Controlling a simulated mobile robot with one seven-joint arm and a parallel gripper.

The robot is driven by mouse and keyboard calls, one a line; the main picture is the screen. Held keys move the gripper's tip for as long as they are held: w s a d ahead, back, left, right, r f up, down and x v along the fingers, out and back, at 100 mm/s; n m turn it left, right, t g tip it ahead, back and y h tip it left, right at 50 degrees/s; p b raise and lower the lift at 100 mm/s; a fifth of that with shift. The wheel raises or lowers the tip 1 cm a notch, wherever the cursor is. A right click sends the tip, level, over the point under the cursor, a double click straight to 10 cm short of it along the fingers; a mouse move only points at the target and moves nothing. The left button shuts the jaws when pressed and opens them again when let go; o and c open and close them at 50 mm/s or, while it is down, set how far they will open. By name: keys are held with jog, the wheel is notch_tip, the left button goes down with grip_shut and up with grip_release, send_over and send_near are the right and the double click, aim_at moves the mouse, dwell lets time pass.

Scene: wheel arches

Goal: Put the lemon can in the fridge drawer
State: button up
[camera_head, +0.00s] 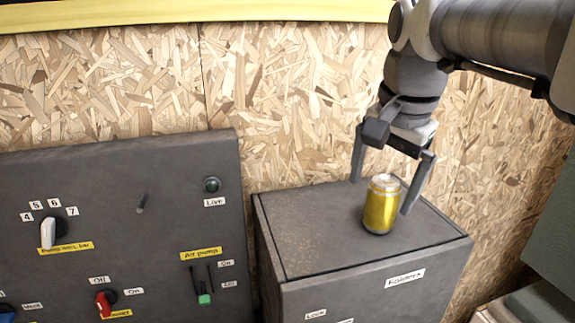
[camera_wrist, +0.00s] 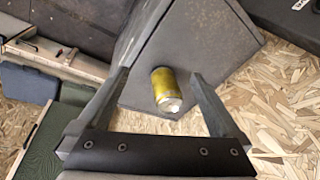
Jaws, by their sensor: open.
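The yellow can (camera_head: 381,208) with a silver top stands upright on the grey cabinet's top (camera_head: 310,225). In the wrist view the can (camera_wrist: 164,86) shows between the fingertips. My gripper (camera_head: 380,195) is open, with one finger on either side of the can in the head view. It points down at a slant, and its fingertips also show in the wrist view (camera_wrist: 160,75). I cannot tell whether either finger touches the can. No open drawer shows, and I cannot make out a fridge drawer in either view.
A grey control panel (camera_head: 150,215) with knobs, a switch and labels stands left of the cabinet. A chipboard wall (camera_head: 290,100) rises behind. The cabinet front carries a "Folders" label (camera_head: 405,278). A green box (camera_wrist: 50,140) lies at the lower left of the wrist view.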

aim_at(385, 181)
jog(key=w+d+r+m+g, duration=0.1)
jog(key=w+m, duration=0.2)
jog(key=w+d+r+m, duration=0.1)
jog(key=w+d+m, duration=0.1)
jog(key=w+m, duration=0.1)
jog(key=w+d+r+m+g, duration=0.1)
jog(key=w+d+m, duration=0.1)
jog(key=w+m, duration=0.1)
jog(key=shift+w+d+r+m+g+b, duration=0.15)
jog(key=shift+w+m+g+b, duration=0.2)
jog(key=shift+w, duration=0.4)
jog(key=shift+w+d+m, duration=0.35)
jog(key=shift+w+m, duration=0.05)
jog(key=shift+m, duration=0.25)
notch_tip(385, 181, down, 12)
jog(key=b, duration=0.2)
jog(key=shift+b, duration=0.3)
jog(key=shift+s+d+f, duration=0.1)
jog(key=shift+f, duration=2.6)
jog(key=c, duration=1.4)
grip_shut()
jog(key=shift+r, duration=0.15)
